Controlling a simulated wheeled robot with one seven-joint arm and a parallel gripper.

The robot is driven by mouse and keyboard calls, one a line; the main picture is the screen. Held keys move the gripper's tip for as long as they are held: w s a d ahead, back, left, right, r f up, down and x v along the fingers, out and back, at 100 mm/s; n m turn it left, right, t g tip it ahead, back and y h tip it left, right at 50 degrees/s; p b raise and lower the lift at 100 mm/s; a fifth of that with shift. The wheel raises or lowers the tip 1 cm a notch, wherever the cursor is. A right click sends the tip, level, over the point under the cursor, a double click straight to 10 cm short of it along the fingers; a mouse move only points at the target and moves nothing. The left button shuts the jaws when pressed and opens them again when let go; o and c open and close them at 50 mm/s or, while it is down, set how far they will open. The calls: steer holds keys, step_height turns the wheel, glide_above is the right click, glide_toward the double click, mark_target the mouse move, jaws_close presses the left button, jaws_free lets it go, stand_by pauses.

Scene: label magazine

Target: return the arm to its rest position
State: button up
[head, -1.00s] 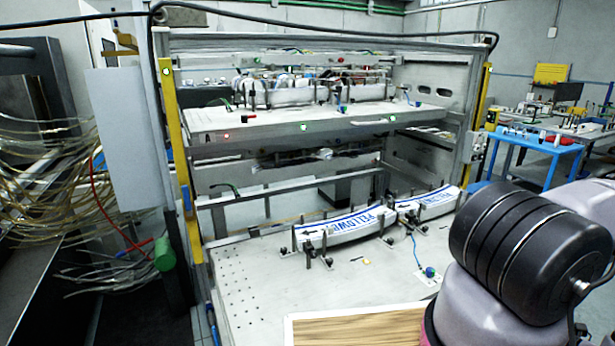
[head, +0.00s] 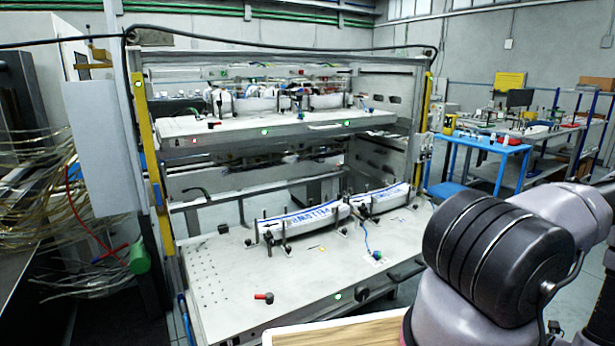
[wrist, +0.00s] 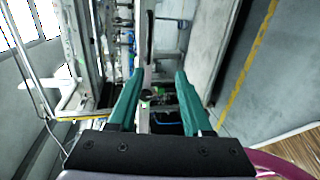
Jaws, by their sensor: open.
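My arm, grey with a black ribbed joint, fills the lower right of the head view. My gripper (wrist: 152,92) shows only in the wrist view, where its two green fingers stand apart with nothing held between them. The view past the fingers is tilted on its side, with machine parts and a floor strip beyond. In the head view, the label magazine's lower shelf (head: 225,270) carries two stacks of white and blue labels (head: 305,220) (head: 383,199) between dark upright posts.
The upper shelf (head: 240,128) holds more stacks. A wooden board (head: 345,332) with a white edge is at the bottom of the head view. A blue table (head: 490,145) stands at the right. A yellow floor line (wrist: 255,55) crosses open floor in the wrist view.

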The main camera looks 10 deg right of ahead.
steer(key=w+a+r+n+g+y, duration=0.25)
steer(key=w+r+n, duration=0.3)
steer(key=r, duration=0.35)
steer(key=w+a+r+n+g+y, duration=0.1)
steer(key=w+r+n+g+y, duration=0.15)
steer(key=w+r+n, duration=0.4)
steer(key=w+a+r+n+g, duration=0.1)
steer(key=a+r+n+g, duration=0.3)
steer(key=r, duration=0.3)
steer(key=w+a+r+n+g, duration=0.1)
steer(key=a+r+n+g, duration=0.1)
steer(key=a+r+n, duration=0.4)
steer(key=s+a+r+n+t+h, duration=0.1)
steer(key=s+a+r+n+h, duration=0.3)
steer(key=a+r+n, duration=0.6)
steer(key=s+a+r+n+t+h, duration=0.2)
steer(key=s+a+r+n+h, duration=0.2)
steer(key=a+r+n, duration=0.6)
step_height(320, 180, up, 6)
steer(key=s+n, duration=0.2)
steer(key=n, duration=0.2)
steer(key=shift+s+t, duration=0.15)
steer(key=shift+t, duration=0.15)
